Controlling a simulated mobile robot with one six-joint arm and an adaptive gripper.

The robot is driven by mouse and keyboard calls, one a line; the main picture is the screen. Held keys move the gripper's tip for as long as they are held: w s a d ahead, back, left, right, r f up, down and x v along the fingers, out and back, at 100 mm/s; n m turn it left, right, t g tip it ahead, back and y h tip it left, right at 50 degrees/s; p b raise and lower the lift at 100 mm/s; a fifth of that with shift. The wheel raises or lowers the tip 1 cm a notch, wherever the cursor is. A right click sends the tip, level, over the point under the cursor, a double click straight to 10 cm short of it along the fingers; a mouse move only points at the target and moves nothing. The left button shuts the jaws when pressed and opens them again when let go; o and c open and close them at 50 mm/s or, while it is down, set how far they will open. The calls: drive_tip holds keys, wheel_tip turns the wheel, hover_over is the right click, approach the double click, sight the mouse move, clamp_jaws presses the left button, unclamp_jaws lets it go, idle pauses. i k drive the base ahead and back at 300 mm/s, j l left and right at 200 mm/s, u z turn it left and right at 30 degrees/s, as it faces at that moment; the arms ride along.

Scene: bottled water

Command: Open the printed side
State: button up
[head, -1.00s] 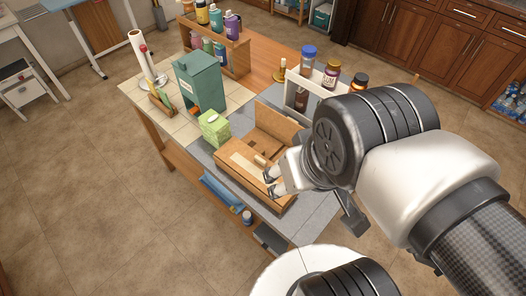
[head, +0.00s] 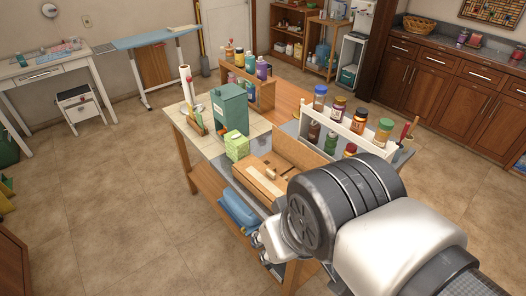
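A wooden box (head: 258,181) sits on the grey part of the table. Its near part has a flat top with a small light peg or knob on it, and a brown panel (head: 302,151) stands tilted up at its back. I cannot make out print on any side at this size. My gripper (head: 262,248) is left of my wrist, in front of the table's near edge and below the box in the picture. Its two fingertips look apart with nothing between them. My wrist hides the table's near right corner.
A green box (head: 231,108) and a light green block (head: 237,148) stand left of the wooden box. A white rack (head: 337,128) of jars stands behind it to the right. A blue item (head: 239,208) lies on the lower shelf.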

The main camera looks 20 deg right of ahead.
sight(298, 151)
drive_tip(key=l+u, duration=0.2)
drive_tip(key=u, duration=0.2)
drive_tip(key=l+u, duration=0.55)
drive_tip(key=u, duration=0.2)
drive_tip(key=l+u, duration=0.2)
drive_tip(key=u, duration=0.2)
drive_tip(key=k+l, duration=0.1)
drive_tip(key=l, duration=0.3)
drive_tip(key=k+l, duration=0.15)
drive_tip(key=l, duration=0.25)
drive_tip(key=k+l, duration=0.1)
drive_tip(key=l, duration=0.3)
drive_tip(key=k+l, duration=0.1)
drive_tip(key=l, duration=0.3)
drive_tip(key=k+l, duration=0.15)
drive_tip(key=l, duration=0.25)
drive_tip(key=k+l, duration=0.1)
drive_tip(key=l, duration=0.3)
drive_tip(key=k+l, duration=0.1)
drive_tip(key=l, duration=0.3)
drive_tip(key=i+j+u, duration=0.2)
drive_tip(key=i+j, duration=0.15)
drive_tip(key=j, duration=0.15)
